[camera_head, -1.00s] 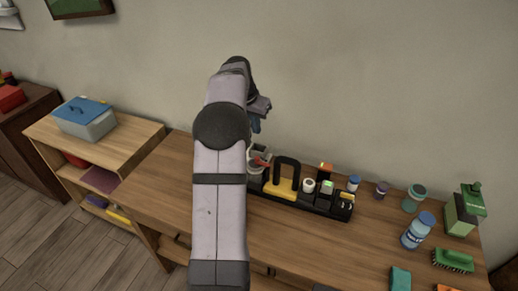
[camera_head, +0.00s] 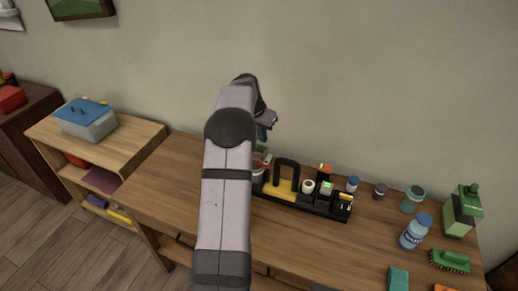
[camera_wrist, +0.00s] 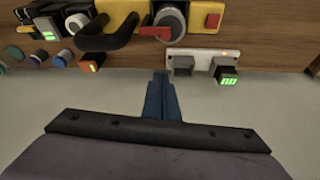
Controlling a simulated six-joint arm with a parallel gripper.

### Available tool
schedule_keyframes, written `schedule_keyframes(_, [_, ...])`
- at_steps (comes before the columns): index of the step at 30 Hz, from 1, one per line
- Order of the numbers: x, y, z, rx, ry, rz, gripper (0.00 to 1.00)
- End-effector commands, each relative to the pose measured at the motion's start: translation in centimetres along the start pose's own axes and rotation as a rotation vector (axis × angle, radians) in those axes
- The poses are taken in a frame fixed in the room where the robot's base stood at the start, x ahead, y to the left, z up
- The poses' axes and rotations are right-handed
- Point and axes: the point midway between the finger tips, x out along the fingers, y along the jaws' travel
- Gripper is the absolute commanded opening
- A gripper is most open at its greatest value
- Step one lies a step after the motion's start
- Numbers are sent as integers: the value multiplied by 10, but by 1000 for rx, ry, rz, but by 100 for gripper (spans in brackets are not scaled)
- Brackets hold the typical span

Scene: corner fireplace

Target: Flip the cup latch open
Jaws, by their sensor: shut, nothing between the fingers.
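A task board with a black and yellow base (camera_head: 285,196) stands on the wooden table. A round grey cup-like part (camera_wrist: 171,20) with a red lever (camera_wrist: 156,33) sits on its yellow section in the wrist view. I take the lever as the cup latch, but cannot tell its position for sure. In the head view the red lever (camera_head: 262,160) shows partly beside my arm. My gripper (camera_wrist: 160,73) has its blue fingers shut together and empty, apart from the lever and on its wall side. The gripper also shows in the head view (camera_head: 263,132), above the board's left end.
A pale plate (camera_wrist: 203,60) with a grey box and a green-lit block (camera_wrist: 228,75) lies close to my fingertips. A black handle (camera_wrist: 105,38) rises beside the cup part. Bottles and a green brush (camera_head: 451,260) stand at the right. The wall (camera_head: 380,90) is close behind.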

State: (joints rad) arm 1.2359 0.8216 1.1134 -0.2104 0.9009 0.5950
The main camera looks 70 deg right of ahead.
Motion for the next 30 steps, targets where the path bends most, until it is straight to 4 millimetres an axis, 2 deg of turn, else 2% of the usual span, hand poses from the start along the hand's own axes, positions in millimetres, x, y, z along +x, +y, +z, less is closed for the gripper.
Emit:
schedule_keyframes(8, [50, 1, 0, 0, -3, 2, 0])
schedule_keyframes(19, [46, 0, 30, -1, -1, 1, 0])
schedule_keyframes(30, [47, 0, 40, 0, 0, -1, 0])
